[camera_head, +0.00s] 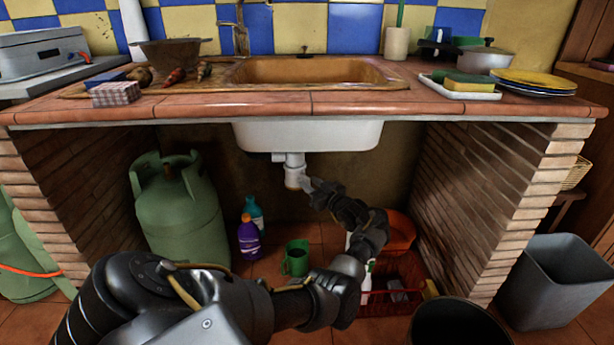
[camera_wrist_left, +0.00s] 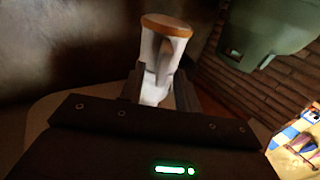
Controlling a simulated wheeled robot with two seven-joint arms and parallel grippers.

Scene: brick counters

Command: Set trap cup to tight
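The trap cup (camera_head: 295,180) is the white fitting at the lower end of the drain pipe under the sink. My left gripper (camera_head: 309,186) is at the cup from its lower right, and the arm partly covers the area below. In the left wrist view, a white part with a brownish rim (camera_wrist_left: 162,58) fills the gap between the fingers of my left gripper (camera_wrist_left: 160,92). One finger is close on each side. I cannot tell whether they press on it or only stand around it. My right gripper is not in view.
Brick walls (camera_head: 490,190) close in both sides under the counter. A green gas bottle (camera_head: 180,215) stands at left. A purple bottle (camera_head: 248,238), a green mug (camera_head: 295,258) and a red basket (camera_head: 400,280) are on the floor. A grey bin (camera_head: 555,285) stands at right.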

